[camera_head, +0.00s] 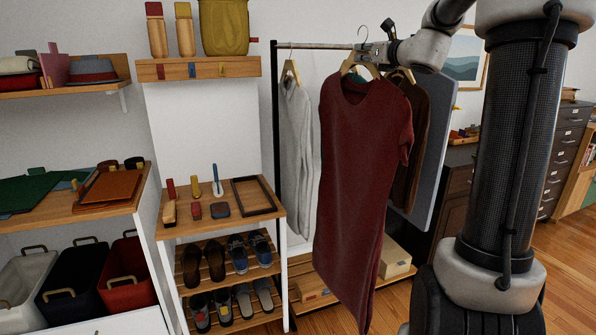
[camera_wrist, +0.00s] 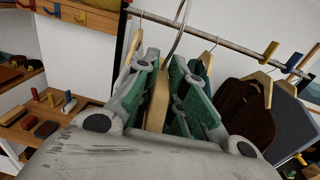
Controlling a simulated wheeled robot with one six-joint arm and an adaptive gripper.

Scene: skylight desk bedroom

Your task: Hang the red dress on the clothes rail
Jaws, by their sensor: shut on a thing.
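The red dress (camera_head: 362,150) hangs from a wooden hanger (camera_head: 347,66) in front of the clothes rail (camera_head: 315,46). My gripper (camera_head: 376,54) is at the top of this hanger. In the wrist view my gripper's green-padded fingers (camera_wrist: 160,100) are shut on the wooden hanger (camera_wrist: 157,104). The hanger's metal hook rises above the fingers, close to the rail (camera_wrist: 215,41); I cannot tell whether it is over the rail or in front of it. The dress hangs down freely and is hidden in the wrist view.
A light grey garment (camera_head: 296,130) hangs at the rail's left end. A brown garment (camera_head: 411,120) and a grey panel (camera_head: 440,140) are behind the dress at right. A shoe rack (camera_head: 230,262) stands left. A box (camera_head: 396,262) sits low behind the dress.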

